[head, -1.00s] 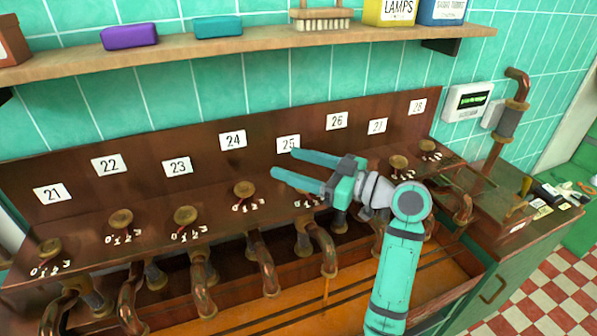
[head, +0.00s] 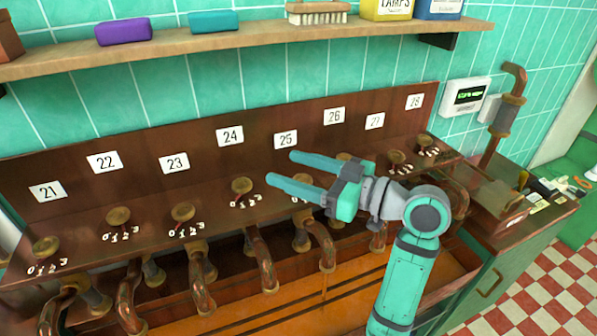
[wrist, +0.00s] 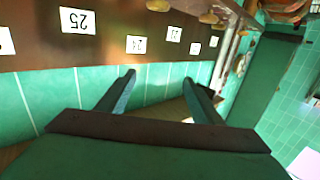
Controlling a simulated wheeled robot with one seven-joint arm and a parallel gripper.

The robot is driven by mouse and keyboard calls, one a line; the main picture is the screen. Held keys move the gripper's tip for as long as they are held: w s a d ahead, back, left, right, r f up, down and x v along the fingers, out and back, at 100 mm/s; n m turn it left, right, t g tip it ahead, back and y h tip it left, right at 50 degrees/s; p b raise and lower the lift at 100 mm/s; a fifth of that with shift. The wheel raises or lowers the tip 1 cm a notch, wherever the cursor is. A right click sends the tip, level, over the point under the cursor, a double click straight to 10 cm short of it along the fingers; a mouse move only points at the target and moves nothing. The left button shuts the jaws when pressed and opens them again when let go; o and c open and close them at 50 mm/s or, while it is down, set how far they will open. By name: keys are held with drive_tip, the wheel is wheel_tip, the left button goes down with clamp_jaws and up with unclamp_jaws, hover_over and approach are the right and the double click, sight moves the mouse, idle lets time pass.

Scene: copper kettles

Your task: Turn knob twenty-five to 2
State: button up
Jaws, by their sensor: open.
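The label 25 (head: 285,139) is on the upright brown panel, and it also shows upside down in the wrist view (wrist: 77,20). The brass knob below label 25 (head: 303,182) is mostly hidden behind my gripper, so its setting cannot be read. My gripper (head: 279,168) is open and empty, with its two teal fingers pointing left above the knob row, between labels 24 and 25. In the wrist view the open fingers (wrist: 158,82) have nothing between them.
Knob 24 (head: 242,186) stands just left of my fingertips, and knob 27 (head: 397,158) is to the right. Curved copper pipes (head: 262,262) hang below the knobs. A wooden shelf (head: 250,44) with boxes and a brush runs above the panel.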

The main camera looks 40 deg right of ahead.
sight(302, 179)
drive_tip(key=s+d+f+m+g+h, duration=0.25)
drive_tip(key=d+f+m+h, duration=0.25)
drive_tip(key=f+m+h, duration=0.55)
drive_tip(key=shift+n+g+h, duration=0.35)
drive_tip(key=shift+n+h, duration=0.2)
drive_tip(key=shift+n, duration=0.4)
drive_tip(key=w+d, duration=0.1)
drive_tip(key=w, duration=0.2)
drive_tip(key=w+d, duration=0.1)
drive_tip(key=w, duration=0.5)
drive_tip(key=shift+d+f, duration=0.4)
drive_tip(key=c, duration=1.1)
drive_tip(key=shift+o, duration=0.2)
drive_tip(key=shift+w, duration=0.1)
